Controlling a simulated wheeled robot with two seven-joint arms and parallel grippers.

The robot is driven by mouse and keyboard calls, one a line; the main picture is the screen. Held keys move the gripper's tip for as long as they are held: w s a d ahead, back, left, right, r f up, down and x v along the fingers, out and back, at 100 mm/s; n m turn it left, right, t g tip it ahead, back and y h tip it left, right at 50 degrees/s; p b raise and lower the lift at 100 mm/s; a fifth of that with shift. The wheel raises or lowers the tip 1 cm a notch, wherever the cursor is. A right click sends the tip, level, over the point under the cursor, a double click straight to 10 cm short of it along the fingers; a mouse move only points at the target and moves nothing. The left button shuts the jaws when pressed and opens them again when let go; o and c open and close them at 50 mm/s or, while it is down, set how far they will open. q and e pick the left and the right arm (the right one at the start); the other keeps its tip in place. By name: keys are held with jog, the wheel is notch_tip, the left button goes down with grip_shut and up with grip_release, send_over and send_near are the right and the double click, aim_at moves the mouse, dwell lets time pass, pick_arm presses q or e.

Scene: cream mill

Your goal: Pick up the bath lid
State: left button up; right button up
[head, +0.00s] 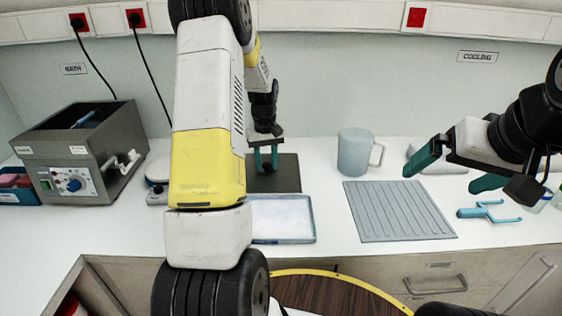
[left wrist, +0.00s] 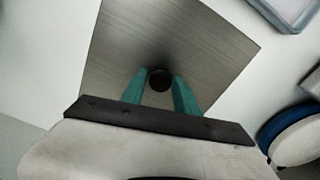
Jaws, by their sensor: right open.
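The bath lid is a flat dark grey plate (head: 286,179) with a round black knob, on the counter behind my left forearm, which hides part of it. In the left wrist view the plate (left wrist: 205,45) fills the middle, with the knob (left wrist: 160,80) between the two teal fingers. My left gripper (head: 265,162) points down over the lid, its fingers closed in on both sides of the knob. It also shows in the left wrist view (left wrist: 160,88). The grey bath (head: 85,150) stands at the left, its top open. My right gripper (head: 460,172) is open and empty at the right.
A pale tray (head: 313,236) lies in front of the lid. A blue-grey jug (head: 354,152), a ribbed mat (head: 400,210) and a teal tool (head: 487,212) are to the right.

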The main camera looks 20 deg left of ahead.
pick_arm(q)
grip_shut()
jog(key=shift+r, duration=0.15)
